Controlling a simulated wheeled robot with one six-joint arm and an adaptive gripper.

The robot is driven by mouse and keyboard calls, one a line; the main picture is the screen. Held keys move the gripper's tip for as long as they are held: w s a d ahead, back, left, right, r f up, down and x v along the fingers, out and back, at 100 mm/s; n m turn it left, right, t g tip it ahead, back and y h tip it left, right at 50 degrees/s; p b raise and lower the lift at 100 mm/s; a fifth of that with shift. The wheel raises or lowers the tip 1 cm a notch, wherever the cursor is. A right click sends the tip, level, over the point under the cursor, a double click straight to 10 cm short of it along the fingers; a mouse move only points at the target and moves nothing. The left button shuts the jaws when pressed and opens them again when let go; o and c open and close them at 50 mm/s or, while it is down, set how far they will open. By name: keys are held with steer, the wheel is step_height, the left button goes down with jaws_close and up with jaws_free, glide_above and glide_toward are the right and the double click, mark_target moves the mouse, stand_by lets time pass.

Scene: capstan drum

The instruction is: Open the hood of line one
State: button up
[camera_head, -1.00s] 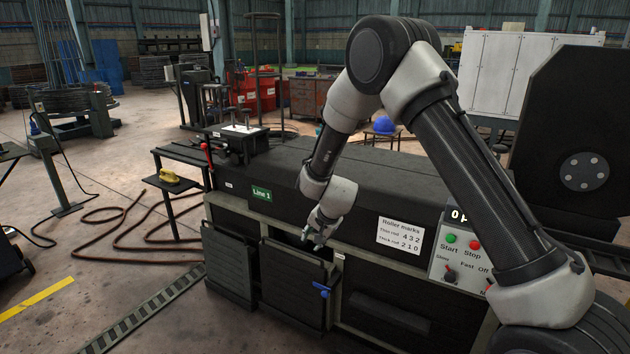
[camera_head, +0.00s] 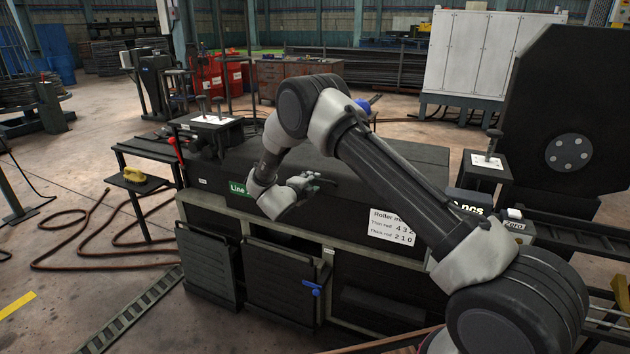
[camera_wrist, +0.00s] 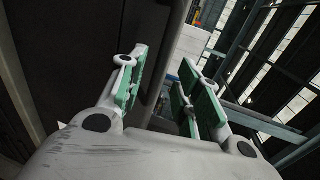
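The hood of line one (camera_head: 385,165) is the long dark cover on top of the machine. It looks shut. A green "Line 1" label (camera_head: 236,188) is on its front face, partly hidden by my arm. My gripper (camera_head: 312,181) is at the hood's front face, right of the label. In the wrist view my gripper (camera_wrist: 165,95) is open, its green-padded fingers apart. The dark surface on the left there (camera_wrist: 70,50) appears to be the hood. Its grey edge runs down towards the gap between the fingers. I cannot tell whether a handle lies between them or whether they touch.
A large black plate (camera_head: 560,120) stands at the right. A side table with a yellow object (camera_head: 134,174) stands left. Hoses lie on the floor.

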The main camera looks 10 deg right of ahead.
steer(key=shift+x, duration=2.15)
jaws_close()
